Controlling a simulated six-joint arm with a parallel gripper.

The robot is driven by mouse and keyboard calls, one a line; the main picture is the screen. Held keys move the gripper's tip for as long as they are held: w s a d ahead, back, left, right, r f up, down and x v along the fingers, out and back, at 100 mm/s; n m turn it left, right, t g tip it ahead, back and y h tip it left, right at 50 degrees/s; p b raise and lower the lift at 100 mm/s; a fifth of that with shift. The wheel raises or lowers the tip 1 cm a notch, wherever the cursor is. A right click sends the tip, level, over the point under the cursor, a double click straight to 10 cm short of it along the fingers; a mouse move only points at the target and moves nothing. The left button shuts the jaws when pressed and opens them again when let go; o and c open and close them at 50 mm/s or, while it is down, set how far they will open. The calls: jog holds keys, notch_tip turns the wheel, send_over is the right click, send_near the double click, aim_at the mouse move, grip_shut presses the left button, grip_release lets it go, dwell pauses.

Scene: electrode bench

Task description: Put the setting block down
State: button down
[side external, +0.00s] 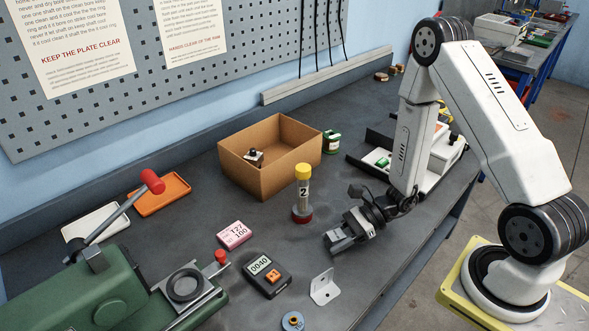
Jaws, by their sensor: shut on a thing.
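My gripper (334,241) is low over the dark bench top, right of the yellow-capped tube marked 2 (303,187). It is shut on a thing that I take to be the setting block. The block is small in this view and hard to tell apart from the grey jaws, so its shape is unclear. I cannot tell whether it touches the bench.
A green machine (80,295) fills the lower left. A cardboard box (262,183) stands behind. Bare bench lies around my gripper.

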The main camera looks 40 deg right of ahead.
jog(key=shift+c, duration=1.4)
grip_release()
jog(key=shift+r, duration=0.15)
jog(key=shift+v, duration=6.05)
jog(key=shift+a, duration=0.15)
